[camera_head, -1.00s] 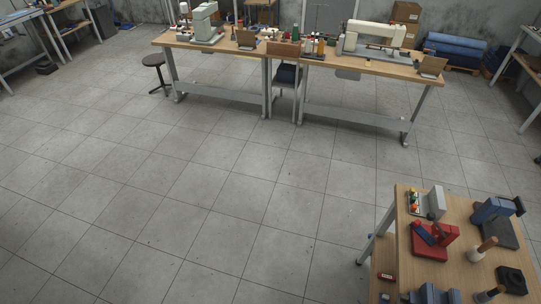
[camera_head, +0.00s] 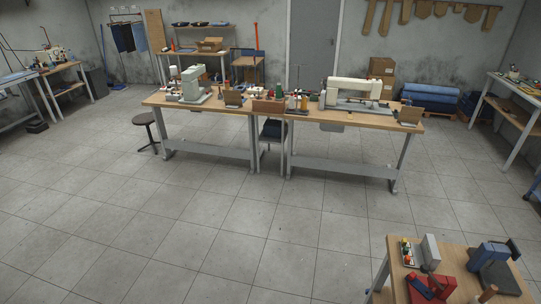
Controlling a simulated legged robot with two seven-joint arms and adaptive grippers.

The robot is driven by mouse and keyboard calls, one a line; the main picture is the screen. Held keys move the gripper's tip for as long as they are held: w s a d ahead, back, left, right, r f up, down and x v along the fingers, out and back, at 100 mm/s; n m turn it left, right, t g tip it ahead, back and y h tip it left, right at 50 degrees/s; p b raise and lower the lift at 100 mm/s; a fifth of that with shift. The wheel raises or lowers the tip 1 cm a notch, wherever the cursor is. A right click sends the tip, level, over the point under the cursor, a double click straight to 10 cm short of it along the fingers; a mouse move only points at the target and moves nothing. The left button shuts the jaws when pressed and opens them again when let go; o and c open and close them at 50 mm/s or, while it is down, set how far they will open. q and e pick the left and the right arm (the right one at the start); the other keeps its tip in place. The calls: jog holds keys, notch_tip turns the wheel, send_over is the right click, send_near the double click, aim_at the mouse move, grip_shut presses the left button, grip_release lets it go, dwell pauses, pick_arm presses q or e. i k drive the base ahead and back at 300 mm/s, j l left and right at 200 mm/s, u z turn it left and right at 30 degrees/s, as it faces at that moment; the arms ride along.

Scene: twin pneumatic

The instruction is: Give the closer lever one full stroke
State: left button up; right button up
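Neither of my grippers is in view. A wooden workbench (camera_head: 375,257) is at the lower right, cut off by the bottom edge. On it stand a red device (camera_head: 431,287) and a blue device (camera_head: 494,255) with a dark arm at its upper right. A grey block (camera_head: 431,250) with small coloured knobs beside it is at the bench's far left corner. I cannot tell which part is the closer lever. The near part of the bench is out of view.
Two tables with sewing machines, one pale green (camera_head: 192,82) and one cream (camera_head: 352,90), stand across the room. A dark stool (camera_head: 145,119) is to their left. Blue rolls (camera_head: 430,97) lie at the back wall. The tiled floor (camera_head: 210,235) in front is clear.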

aim_at(424, 269)
jog(key=z, duration=2.7)
jog(key=i+j+z, duration=0.15)
jog(key=j+z, duration=0.8)
jog(key=j, duration=0.25)
jog(key=k+j+z, duration=0.1)
jog(key=j+z, duration=0.4)
jog(key=k+j+z, duration=0.2)
jog(key=j+z, duration=0.3)
jog(key=j, duration=0.15)
